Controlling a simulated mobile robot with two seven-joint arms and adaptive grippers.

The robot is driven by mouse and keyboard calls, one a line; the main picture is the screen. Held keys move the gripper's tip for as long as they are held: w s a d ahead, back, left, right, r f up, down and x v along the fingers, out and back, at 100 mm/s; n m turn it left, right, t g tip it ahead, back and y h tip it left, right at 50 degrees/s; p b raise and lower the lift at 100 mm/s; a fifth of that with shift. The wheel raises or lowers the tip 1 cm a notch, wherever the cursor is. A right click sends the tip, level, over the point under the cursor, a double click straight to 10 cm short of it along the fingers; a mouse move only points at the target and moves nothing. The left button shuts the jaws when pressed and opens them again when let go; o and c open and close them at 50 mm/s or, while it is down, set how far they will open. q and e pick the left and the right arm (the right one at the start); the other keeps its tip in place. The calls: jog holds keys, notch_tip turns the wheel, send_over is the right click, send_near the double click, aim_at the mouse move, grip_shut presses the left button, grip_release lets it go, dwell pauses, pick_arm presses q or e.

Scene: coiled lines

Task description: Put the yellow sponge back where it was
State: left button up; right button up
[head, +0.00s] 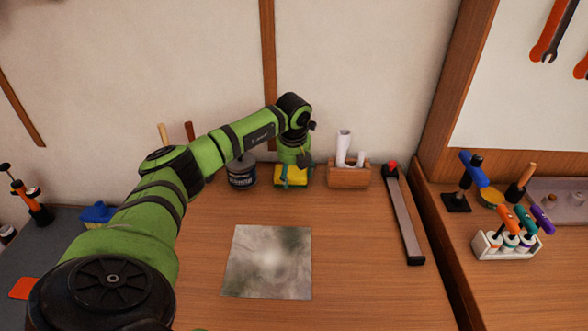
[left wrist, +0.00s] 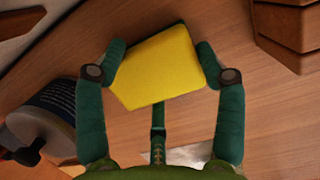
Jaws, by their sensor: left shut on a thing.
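The yellow sponge (left wrist: 157,66) is between the two fingers of my left gripper (left wrist: 160,62) in the left wrist view, with a finger against each side. In the head view the sponge (head: 291,181) shows below my left gripper (head: 293,168), near the back of the wooden desk. It sits between a dark tin and a wooden holder. My left gripper is shut on it. Whether the sponge touches the desk is hard to tell. My right gripper is not in view.
The dark tin (head: 242,172) stands just left of the sponge. The wooden holder (head: 349,177) with white rolls stands to the right, then a long grey bar (head: 404,217). A shiny square plate (head: 267,262) lies in front. The desk's right front is clear.

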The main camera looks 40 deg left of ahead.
pick_arm(q)
jog(key=o, duration=0.6)
jog(key=shift+f, duration=0.1)
jog(key=o, duration=0.4)
jog(key=shift+r, duration=0.25)
jog(key=shift+d+r, duration=0.1)
jog(key=shift+r, duration=0.3)
jog(key=b+v, duration=0.2)
jog(key=v, duration=0.9)
jog(key=shift+s, duration=0.15)
